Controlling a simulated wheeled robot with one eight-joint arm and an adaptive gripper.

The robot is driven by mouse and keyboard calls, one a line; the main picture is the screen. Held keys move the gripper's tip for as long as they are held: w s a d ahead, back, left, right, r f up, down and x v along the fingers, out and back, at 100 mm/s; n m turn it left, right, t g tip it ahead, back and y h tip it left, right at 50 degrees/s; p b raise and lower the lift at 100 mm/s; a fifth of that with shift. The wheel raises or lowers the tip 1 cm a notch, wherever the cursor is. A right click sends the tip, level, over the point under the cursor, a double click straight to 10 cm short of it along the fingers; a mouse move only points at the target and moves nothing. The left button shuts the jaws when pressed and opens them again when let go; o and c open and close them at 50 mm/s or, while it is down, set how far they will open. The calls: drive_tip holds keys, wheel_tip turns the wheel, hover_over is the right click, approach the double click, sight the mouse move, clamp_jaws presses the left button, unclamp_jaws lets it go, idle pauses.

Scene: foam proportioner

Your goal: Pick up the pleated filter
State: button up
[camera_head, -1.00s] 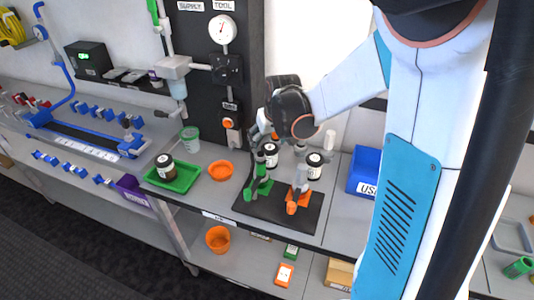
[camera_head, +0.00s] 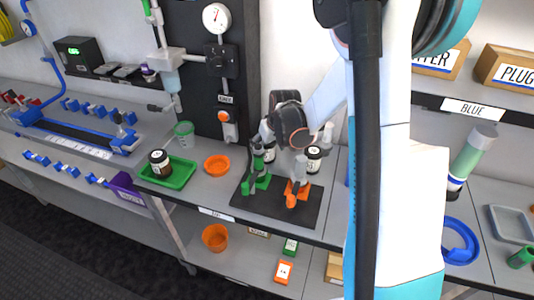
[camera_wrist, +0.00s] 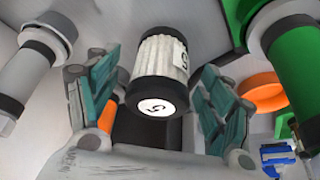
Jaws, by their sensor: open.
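A pleated filter (camera_wrist: 161,62) shows in the wrist view, a white ribbed cylinder with black end caps and a label marked like a 5. It stands between the two teal-padded fingers of my gripper (camera_wrist: 150,98), which are open with gaps on both sides. In the head view my gripper (camera_head: 268,136) is behind the green and orange stands, beside a partly hidden black-and-white cylinder (camera_head: 269,156). A second black-capped white cylinder (camera_head: 313,159) stands to its right. I cannot tell for certain which of these two is between my fingers.
A green stand (camera_head: 254,172) and a grey-and-orange stand (camera_head: 298,186) are close in front on a black mat (camera_head: 270,210). A green tray (camera_head: 183,177) with a dark jar and an orange bowl (camera_head: 217,165) lie left. A dark panel (camera_head: 205,75) rises behind.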

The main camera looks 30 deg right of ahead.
drive_tip(key=shift+x, duration=1.15)
drive_tip(key=shift+r, duration=0.1)
drive_tip(key=c, duration=1.2)
